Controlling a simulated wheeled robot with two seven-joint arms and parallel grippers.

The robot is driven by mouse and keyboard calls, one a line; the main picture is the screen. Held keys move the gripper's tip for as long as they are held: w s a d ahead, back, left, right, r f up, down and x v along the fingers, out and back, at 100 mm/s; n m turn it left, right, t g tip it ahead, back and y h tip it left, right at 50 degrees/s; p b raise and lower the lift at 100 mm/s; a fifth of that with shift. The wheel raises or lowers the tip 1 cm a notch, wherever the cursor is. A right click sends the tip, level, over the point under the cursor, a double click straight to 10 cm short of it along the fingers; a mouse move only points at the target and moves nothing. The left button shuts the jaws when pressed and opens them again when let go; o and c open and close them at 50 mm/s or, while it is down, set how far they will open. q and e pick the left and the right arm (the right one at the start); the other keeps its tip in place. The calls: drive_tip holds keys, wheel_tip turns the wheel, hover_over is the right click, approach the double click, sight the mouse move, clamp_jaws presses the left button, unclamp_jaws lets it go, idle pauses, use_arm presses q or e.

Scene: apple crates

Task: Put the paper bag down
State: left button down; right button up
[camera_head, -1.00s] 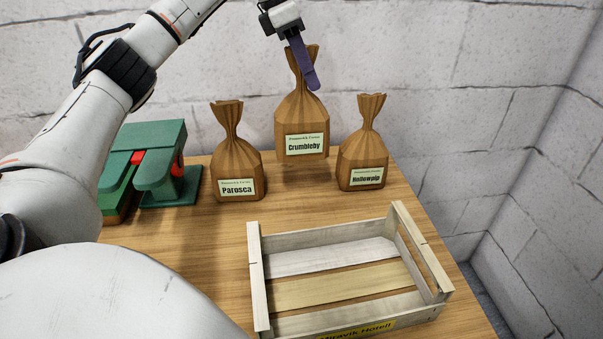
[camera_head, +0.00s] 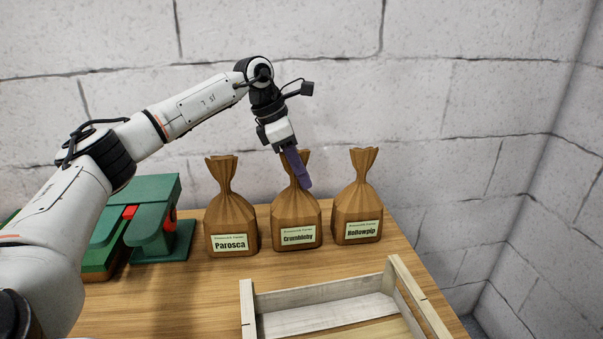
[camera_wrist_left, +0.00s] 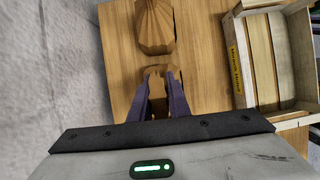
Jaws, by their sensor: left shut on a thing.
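The paper bag labelled Crumbleby (camera_head: 297,215) is brown with a gathered neck. My left gripper (camera_head: 302,180) is shut on its neck from above, with purple fingers. The bag is upright, and its base appears level with the bags beside it, on the table or just above it; exact contact is unclear. In the left wrist view the bag's top (camera_wrist_left: 160,70) shows between the fingers (camera_wrist_left: 160,95); most of its body is hidden there. My right gripper is not in view.
The Parosca bag (camera_head: 231,215) stands close on the left and the Hollowpip bag (camera_head: 358,205) close on the right. A slatted wooden crate (camera_head: 247,310) is in front on the wooden table (camera_head: 190,295). A green device (camera_head: 155,190) is at left; a block wall (camera_head: 430,90) is behind.

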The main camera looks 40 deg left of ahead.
use_arm(q)
drive_tip(key=shift+r, duration=0.1)
drive_tip(key=c, duration=1.7)
unclamp_jaws()
drive_tip(key=shift+f, duration=0.2)
drive_tip(key=shift+o, duration=0.2)
drive_tip(key=v, duration=1.2)
drive_tip(key=shift+r+p, duration=0.15)
drive_tip(key=shift+p, duration=0.15)
